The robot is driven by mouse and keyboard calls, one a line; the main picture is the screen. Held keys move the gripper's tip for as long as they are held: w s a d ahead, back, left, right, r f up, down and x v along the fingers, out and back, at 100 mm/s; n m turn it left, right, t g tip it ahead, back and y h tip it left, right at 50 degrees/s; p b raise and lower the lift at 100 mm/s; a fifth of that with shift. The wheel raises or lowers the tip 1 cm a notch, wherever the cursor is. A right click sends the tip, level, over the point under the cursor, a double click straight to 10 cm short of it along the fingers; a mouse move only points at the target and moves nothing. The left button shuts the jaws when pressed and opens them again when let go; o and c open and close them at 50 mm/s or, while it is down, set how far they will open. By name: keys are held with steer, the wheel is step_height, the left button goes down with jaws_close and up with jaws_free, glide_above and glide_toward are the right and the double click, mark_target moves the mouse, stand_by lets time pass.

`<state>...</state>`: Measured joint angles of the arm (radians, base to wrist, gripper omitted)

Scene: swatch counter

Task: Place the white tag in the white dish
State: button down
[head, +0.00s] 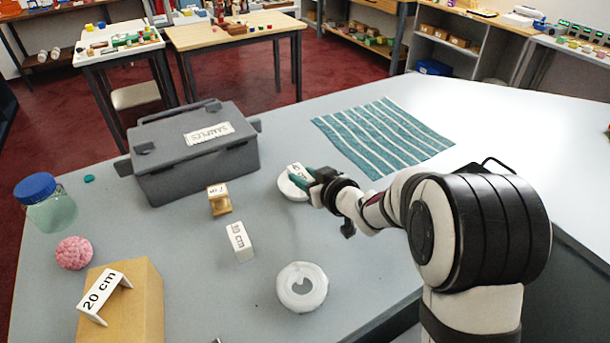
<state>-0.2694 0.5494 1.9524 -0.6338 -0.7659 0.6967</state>
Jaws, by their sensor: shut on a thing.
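My gripper (306,180), with teal fingertips, is shut on a small white tag (299,171) with black print. The tag is above or within a round white dish (286,190) at the middle of the counter. I cannot tell whether the tag touches the dish. The gripper and tag hide part of the dish. A second round white thing (287,298) with a raised rim and a grey middle lies nearer the front. A white "10 cm" tag (239,241) stands left of it. Another white-faced tag (217,191) is on a small tan stand (221,207).
A grey "SAMPLES" case (165,170) stands behind left. A cardboard box (145,300) bears a white "20 cm" tag (97,301). A pink ball (74,253) and blue-lidded jar (50,210) are far left. A striped teal cloth (385,135) lies behind my gripper.

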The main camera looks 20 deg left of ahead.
steer(key=shift+f, duration=0.3)
steer(key=c, duration=0.5)
jaws_free()
